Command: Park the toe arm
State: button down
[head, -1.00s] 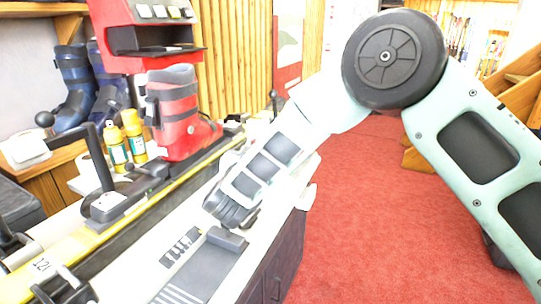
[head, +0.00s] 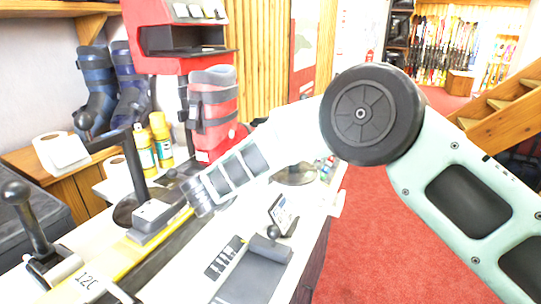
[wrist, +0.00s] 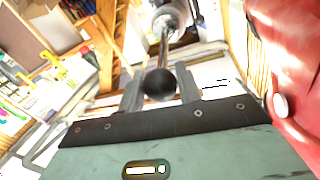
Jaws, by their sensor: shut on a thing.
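In the wrist view a black ball knob (wrist: 159,86) on a thin metal rod (wrist: 163,48) sits between the two fingers of my gripper (wrist: 160,92), which is shut on it. I take this to be the toe arm's knob. In the head view my grey wrist (head: 230,175) reaches down-left over the bench; the held knob cannot be made out there. A red boot (head: 212,110) is behind my wrist, and a red surface (wrist: 290,70) fills the wrist view's right side.
Another black-knobbed lever (head: 30,220) stands at the front left. Yellow bottles (head: 161,138) and paper rolls (head: 60,152) are at the back left. A grey pad (head: 252,278) and a small stand (head: 283,214) are on the bench's right part. Red carpet (head: 390,245) is clear to the right.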

jog(key=shift+w+r, duration=0.15)
jog(key=shift+r, duration=0.05)
jog(key=c, duration=1)
grip_release()
jog(key=shift+f, duration=0.1)
jog(key=shift+a, duration=0.1)
jog(key=shift+s+a+f, duration=0.1)
jog(key=shift+s+a, duration=0.15)
jog(key=shift+s, duration=0.1)
jog(key=b+v, duration=0.2)
jog(key=v, duration=1.4)
jog(key=shift+s+a, duration=0.1)
jog(key=shift+s, duration=0.1)
